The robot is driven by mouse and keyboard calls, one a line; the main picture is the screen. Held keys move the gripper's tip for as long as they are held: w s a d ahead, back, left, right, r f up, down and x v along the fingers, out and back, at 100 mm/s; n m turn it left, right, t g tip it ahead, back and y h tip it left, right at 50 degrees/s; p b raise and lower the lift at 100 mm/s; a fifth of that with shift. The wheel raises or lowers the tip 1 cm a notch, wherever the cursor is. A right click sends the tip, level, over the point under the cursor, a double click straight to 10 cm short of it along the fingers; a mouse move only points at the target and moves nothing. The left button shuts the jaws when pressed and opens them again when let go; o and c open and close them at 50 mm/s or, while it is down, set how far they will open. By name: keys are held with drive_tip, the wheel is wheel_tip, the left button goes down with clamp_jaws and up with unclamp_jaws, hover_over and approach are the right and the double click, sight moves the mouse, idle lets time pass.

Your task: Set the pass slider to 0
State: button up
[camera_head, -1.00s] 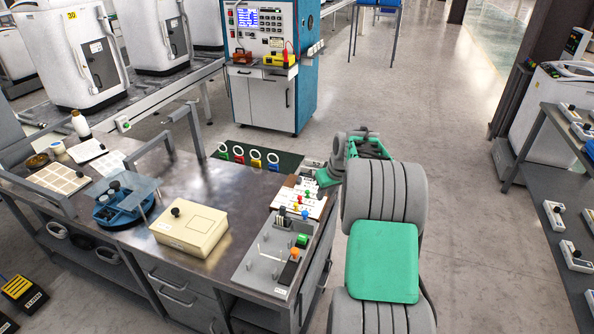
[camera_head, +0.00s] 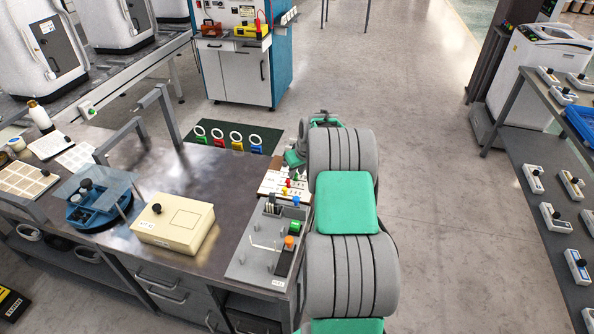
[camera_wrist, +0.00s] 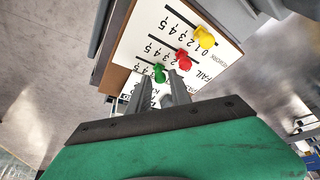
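The slider panel (camera_wrist: 185,45) is a white board in a brown frame, showing numbered scales in the wrist view. Its green knob (camera_wrist: 160,73) is nearest my gripper; the red knob (camera_wrist: 184,60) and the yellow knob (camera_wrist: 204,37) are farther off. The label by the green knob is mostly hidden by my fingers, and its exact number cannot be read. My gripper (camera_wrist: 158,78) is open, its two fingertips apart on either side of the green knob. Contact cannot be told. In the head view the panel (camera_head: 271,184) lies at the bench's right end, partly hidden by my arm.
A grey fixture (camera_head: 250,262) with green and orange buttons sits in front of the panel. A beige box (camera_head: 172,222) and a blue device (camera_head: 97,202) stand left on the bench (camera_head: 222,180). A dark mat (camera_head: 262,134) lies beyond. Open floor is to the right.

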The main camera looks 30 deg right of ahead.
clamp_jaws()
idle(1.4)
